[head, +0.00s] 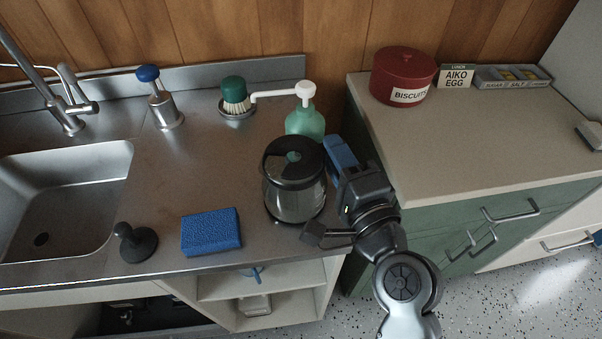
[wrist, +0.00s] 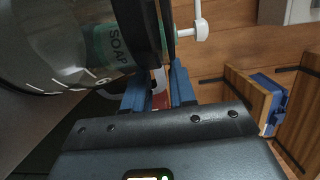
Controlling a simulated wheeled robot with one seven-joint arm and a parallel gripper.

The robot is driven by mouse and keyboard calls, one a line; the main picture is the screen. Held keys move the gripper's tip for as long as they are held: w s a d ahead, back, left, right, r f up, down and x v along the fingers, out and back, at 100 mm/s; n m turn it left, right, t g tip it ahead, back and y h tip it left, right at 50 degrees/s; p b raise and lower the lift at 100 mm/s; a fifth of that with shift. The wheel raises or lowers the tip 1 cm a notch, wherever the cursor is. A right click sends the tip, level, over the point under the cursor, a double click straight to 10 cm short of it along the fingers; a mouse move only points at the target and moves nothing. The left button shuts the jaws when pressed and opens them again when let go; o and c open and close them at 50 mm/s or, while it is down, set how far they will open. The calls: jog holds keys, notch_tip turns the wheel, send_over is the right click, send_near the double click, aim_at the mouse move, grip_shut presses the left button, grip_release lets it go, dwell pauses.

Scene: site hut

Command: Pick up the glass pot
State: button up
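The glass pot (head: 294,199) stands upright on the steel counter near its right end, with a dark lid and collar. In the wrist view, its clear body (wrist: 50,45) fills the upper left. My gripper (head: 336,152) is at the pot's right side; one blue finger shows clearly in the head view. In the wrist view my gripper (wrist: 160,88) has its two blue fingers apart, with a gap between them. A dark upright strip of the pot, seemingly its handle, shows at the fingertips. I cannot tell whether the fingers touch it.
A green soap bottle (head: 305,122) stands close behind the pot. A blue sponge (head: 211,231), a black plunger-like stopper (head: 135,242) and a green brush (head: 235,95) are to the left. A red biscuit tin (head: 403,75) stands on the right cabinet. The counter's middle is clear.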

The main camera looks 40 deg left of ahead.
jog(key=shift+w+a, duration=0.25)
jog(key=shift+a, duration=0.15)
grip_shut()
dwell(1.2)
